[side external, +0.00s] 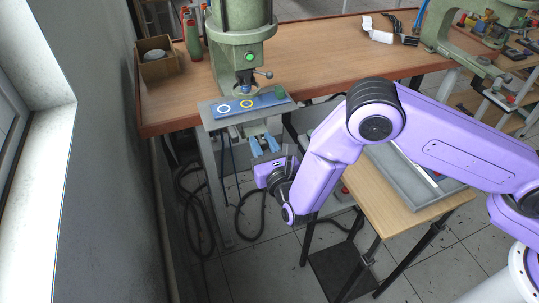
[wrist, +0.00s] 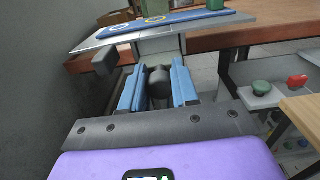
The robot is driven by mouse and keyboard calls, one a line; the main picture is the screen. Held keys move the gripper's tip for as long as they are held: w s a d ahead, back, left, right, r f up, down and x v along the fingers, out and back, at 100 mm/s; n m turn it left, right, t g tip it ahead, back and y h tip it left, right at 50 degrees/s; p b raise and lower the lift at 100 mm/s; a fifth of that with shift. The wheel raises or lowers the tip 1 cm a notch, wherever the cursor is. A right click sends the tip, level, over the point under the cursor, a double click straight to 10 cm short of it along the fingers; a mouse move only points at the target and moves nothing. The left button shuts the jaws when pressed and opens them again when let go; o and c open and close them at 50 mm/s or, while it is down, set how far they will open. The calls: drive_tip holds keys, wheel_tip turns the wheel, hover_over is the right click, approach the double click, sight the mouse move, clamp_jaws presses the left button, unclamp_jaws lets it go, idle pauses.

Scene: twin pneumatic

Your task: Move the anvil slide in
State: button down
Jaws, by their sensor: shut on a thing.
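The anvil slide is a grey plate (side external: 207,118) at the bench's front edge, under the green press (side external: 237,50). A blue strip (side external: 222,112) with a white and a yellow ring and a green cylinder (side external: 281,92) lies on it. In the wrist view the grey plate (wrist: 95,43) crosses the top, with the blue strip (wrist: 185,19) on it. My gripper (side external: 265,143) is in front of and below the plate. Its blue fingers (wrist: 157,78) are shut around a dark grey handle (wrist: 160,86). The handle's join to the slide is hidden.
A dark block (wrist: 104,61) hangs at the plate's left underside. A green button (wrist: 261,88) and a red button (wrist: 297,82) sit to the right. A small wooden table (side external: 415,203) with a grey tray stands right. The grey wall is close on the left.

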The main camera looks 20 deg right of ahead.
drive_tip(key=shift+w, duration=0.25)
drive_tip(key=c, duration=0.9)
unclamp_jaws()
drive_tip(key=shift+o, duration=0.2)
drive_tip(key=shift+w+d, duration=0.1)
drive_tip(key=shift+d, duration=0.2)
drive_tip(key=s, duration=1.8)
drive_tip(key=shift+a, duration=0.45)
